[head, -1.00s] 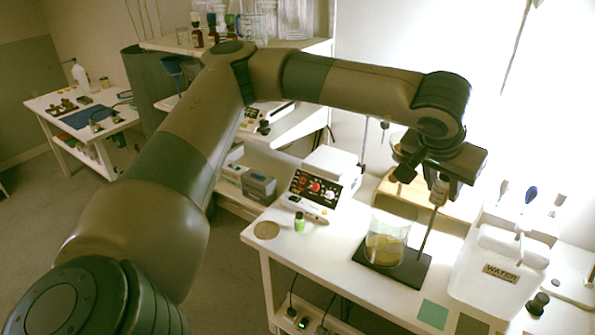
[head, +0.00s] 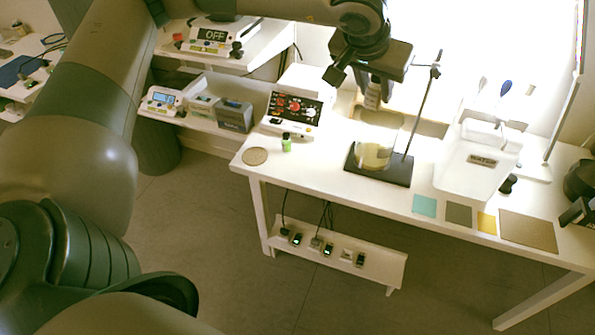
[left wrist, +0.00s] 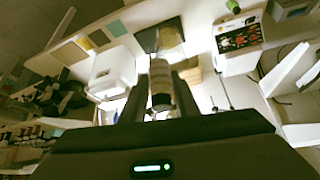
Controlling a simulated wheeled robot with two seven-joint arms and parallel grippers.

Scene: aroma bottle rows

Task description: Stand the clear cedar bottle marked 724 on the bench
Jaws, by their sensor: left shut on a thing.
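My left gripper (head: 374,82) points down above the white bench (head: 330,165) and is shut on a small clear bottle (head: 372,97). The bottle hangs roughly upright, apart from the bench, above or behind a beaker of yellow liquid (head: 372,156). In the left wrist view the bottle (left wrist: 160,82) sits between the two dark fingers, with a pale band and a dark band showing. Its marking is too small to read. A dark shape at the right edge may be part of my right arm; its fingers cannot be made out.
The beaker stands on a black stand base (head: 395,173) with an upright rod. Teal (head: 424,206), grey (head: 458,214), yellow (head: 487,222) and brown (head: 528,231) squares lie along the front edge. A white water container (head: 472,172), green vial (head: 286,143) and round coaster (head: 255,156) stand nearby.

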